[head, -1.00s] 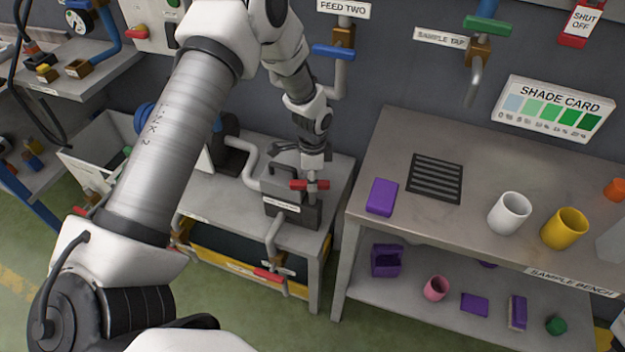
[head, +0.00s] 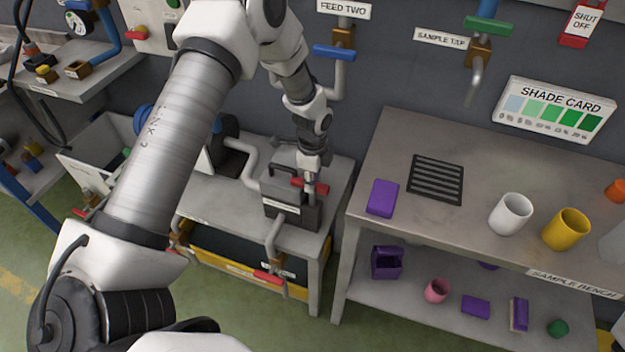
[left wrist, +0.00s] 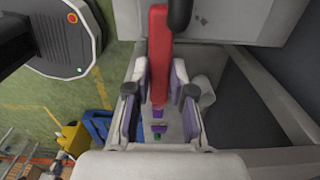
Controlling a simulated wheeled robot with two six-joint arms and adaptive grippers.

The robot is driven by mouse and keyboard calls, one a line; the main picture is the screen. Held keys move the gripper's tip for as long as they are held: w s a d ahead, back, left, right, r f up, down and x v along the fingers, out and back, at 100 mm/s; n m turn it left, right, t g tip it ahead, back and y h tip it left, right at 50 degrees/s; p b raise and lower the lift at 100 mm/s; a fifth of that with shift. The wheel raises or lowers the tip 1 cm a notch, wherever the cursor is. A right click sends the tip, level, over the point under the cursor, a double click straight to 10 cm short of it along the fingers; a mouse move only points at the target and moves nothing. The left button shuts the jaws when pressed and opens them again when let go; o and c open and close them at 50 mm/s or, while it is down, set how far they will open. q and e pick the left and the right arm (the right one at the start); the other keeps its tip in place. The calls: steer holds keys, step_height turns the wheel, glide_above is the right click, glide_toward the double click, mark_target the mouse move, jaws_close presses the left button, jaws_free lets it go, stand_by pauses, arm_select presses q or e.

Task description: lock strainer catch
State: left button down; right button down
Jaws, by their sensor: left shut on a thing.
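The strainer is a grey box (head: 283,208) with a handled lid, standing on the low bench in the middle of the head view. Its red catch (head: 321,188) sticks out at the upper right of the box, partly hidden by my gripper. My left gripper (head: 309,192) points down at the catch. In the left wrist view the red bar of the catch (left wrist: 158,50) runs between the two fingers of the gripper (left wrist: 159,105), which are shut on it. I cannot tell whether the catch is fully seated. My right gripper is in neither view.
A lower red-handled valve (head: 268,277) hangs at the bench front. The sample bench (head: 385,150) on the right holds a purple block (head: 382,197), a black grille (head: 435,178), a white cup (head: 510,213) and a yellow cup (head: 565,229). A pipe with a blue handle (head: 334,53) is behind.

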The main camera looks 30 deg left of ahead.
arm_select(q)
steer(key=c, duration=1)
jaws_free()
steer(key=shift+r, duration=0.15)
step_height(320, 180, up, 12)
steer(key=shift+f, duration=0.2)
